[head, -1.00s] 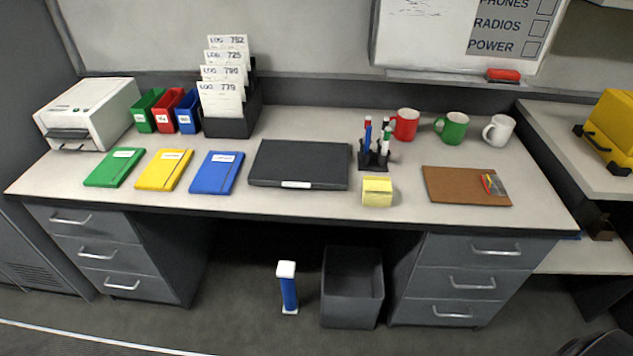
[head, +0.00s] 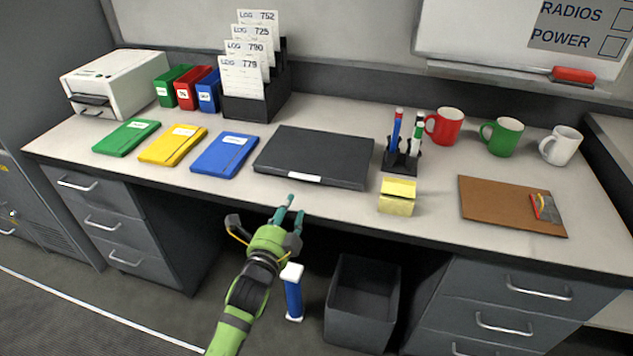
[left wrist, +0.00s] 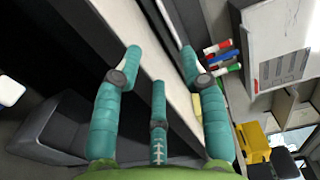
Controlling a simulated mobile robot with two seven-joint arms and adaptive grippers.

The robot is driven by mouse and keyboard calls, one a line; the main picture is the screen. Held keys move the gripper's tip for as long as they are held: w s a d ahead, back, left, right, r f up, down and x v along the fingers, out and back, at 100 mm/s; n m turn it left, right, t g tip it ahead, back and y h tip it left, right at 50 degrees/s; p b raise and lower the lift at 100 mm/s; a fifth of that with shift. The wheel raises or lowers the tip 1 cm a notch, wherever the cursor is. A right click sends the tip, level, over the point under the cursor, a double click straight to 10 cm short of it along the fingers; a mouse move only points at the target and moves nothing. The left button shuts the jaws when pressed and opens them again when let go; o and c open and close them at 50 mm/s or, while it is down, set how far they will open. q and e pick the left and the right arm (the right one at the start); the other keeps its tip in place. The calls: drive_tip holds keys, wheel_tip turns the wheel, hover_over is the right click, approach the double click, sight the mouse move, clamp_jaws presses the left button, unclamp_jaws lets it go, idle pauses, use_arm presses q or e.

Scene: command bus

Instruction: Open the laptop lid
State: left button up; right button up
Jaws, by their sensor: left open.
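The laptop (head: 318,153) is a flat dark slab lying closed on the desk, with a white label on its front edge. My left gripper (head: 288,208) has teal fingers and is open and empty. In the head view it appears at the desk's front edge, just in front of the laptop, apart from it. In the left wrist view the gripper (left wrist: 160,60) shows spread fingers with the pale desk strip between them. A dark edge beyond that strip seems to be the laptop. My right gripper is not in view.
The desk (head: 330,205) holds a blue notebook (head: 225,154) left of the laptop. A pen holder (head: 401,158) and a yellow note block (head: 397,197) stand to its right. Below the desk are a grey bin (head: 362,305) and a blue-and-white post (head: 292,293).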

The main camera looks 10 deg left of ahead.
sight(303, 179)
use_arm(q)
drive_tip(key=w, duration=0.5)
drive_tip(key=w+r, duration=0.1)
drive_tip(key=w, duration=0.2)
drive_tip(key=shift+w+d, duration=0.25)
drive_tip(key=shift+d, duration=0.15)
drive_tip(key=shift+w+a+r, duration=0.1)
drive_tip(key=shift+w+r, duration=0.1)
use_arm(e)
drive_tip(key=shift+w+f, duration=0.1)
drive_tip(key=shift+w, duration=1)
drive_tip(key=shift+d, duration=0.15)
